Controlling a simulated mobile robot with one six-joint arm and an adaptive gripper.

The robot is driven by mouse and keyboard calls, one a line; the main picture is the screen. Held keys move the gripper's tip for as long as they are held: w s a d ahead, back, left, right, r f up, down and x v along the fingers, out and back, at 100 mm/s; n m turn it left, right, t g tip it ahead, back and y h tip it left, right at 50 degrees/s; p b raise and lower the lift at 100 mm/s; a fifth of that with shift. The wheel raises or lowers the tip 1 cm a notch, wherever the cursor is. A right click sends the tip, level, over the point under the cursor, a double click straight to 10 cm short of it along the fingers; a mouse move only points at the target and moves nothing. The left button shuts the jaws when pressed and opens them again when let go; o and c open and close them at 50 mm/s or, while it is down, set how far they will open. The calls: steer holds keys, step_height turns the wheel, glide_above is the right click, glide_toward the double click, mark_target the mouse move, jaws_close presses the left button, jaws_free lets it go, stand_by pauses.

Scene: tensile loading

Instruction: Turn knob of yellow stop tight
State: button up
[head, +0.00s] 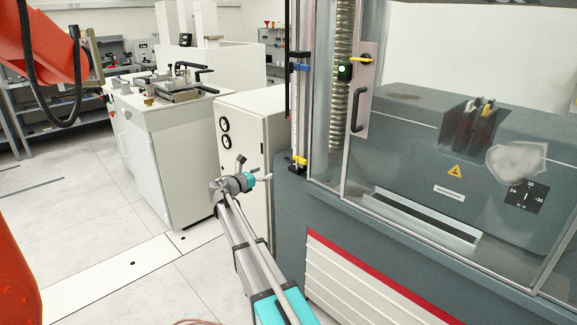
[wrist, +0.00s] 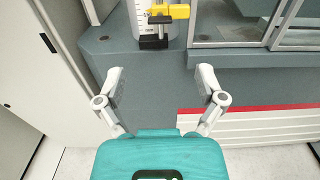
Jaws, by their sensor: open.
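The yellow stop (wrist: 180,12) sits on the lower part of a vertical scale rail at the top of the wrist view, with a yellow end sticking out to the right, probably its knob. A black piece is just below it. The stop also shows small in the head view (head: 299,160), at the foot of the rail. My gripper (wrist: 160,78) is open and empty, its two fingers spread below the stop and apart from it. In the head view my gripper (head: 254,170) is left of the stop, in front of the machine's edge. How tight the knob is cannot be seen.
A blue stop (head: 301,67) sits higher on the rail. The grey testing machine (head: 420,130) with a framed clear door (head: 362,112) stands at right. A white cabinet (head: 250,115) with gauges is close left of the rail. Open floor (head: 90,225) lies to the left.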

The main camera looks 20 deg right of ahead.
mark_target(289, 162)
steer(key=shift+d, duration=0.1)
steer(key=shift+x, duration=6.8)
steer(key=shift+f, duration=0.1)
steer(key=c, duration=1.1)
steer(key=shift+c, duration=0.3)
steer(key=shift+s, duration=0.1)
